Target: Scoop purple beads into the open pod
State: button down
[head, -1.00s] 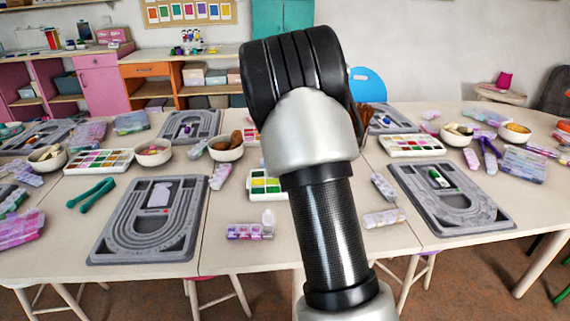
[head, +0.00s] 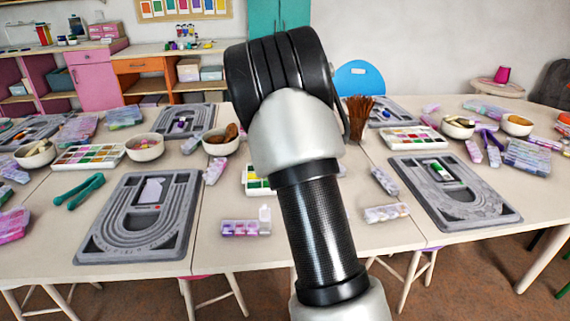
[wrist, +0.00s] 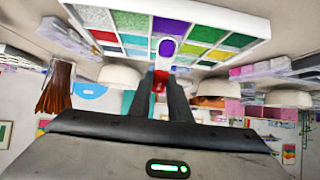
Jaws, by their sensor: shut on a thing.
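My gripper (wrist: 162,84) is shut on a small scoop (wrist: 172,28), with a red part between the fingers. The scoop's white-rimmed end shows a purple patch (wrist: 166,47) in the wrist view; single beads cannot be made out. The scoop overlaps the bead tray (wrist: 215,14), a white tray of many-coloured compartments. The tray also shows in the head view (head: 255,181), partly behind my arm. A pod strip (head: 240,229) with purple contents lies on the table in front of it, with one lid (head: 265,214) standing up at its right end. My arm hides the gripper in the head view.
Grey bead boards (head: 140,262) (head: 480,224) lie left and right. Green tongs (head: 78,191), bowls (head: 221,141) and a clear pod strip (head: 386,213) lie around. A cup of brown sticks (head: 358,115) stands behind my arm. Bare table surrounds the purple pod strip.

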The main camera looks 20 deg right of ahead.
jog(key=shift+w+d+g, duration=0.15)
jog(key=shift+g, duration=0.15)
jog(key=shift+w+d+r, duration=0.1)
jog(key=shift+w+r, duration=0.05)
jog(key=shift+r, duration=0.1)
jog(key=shift+w+f+g, duration=0.15)
jog(key=shift+g, duration=0.45)
jog(key=shift+w+d+r+y, duration=0.1)
jog(key=shift+r+y, duration=0.1)
jog(key=shift+y, duration=0.1)
jog(key=shift+w+r+g+p, duration=0.1)
jog(key=shift+r+g+p, duration=0.15)
jog(key=shift+g+p, duration=0.15)
jog(key=p, duration=0.5)
jog(key=shift+w+g, duration=0.25)
jog(key=shift+g, duration=0.15)
jog(key=g+p, duration=0.1)
jog(key=p, duration=0.3)
jog(key=r+y+p, duration=0.1)
jog(key=p, duration=0.4)
jog(key=shift+w+d+r+g, duration=0.1)
jog(key=shift+w+r+g, duration=0.1)
jog(key=shift+w+g, duration=0.2)
jog(key=shift+g+p, duration=0.3)
jog(key=shift+p, duration=0.35)
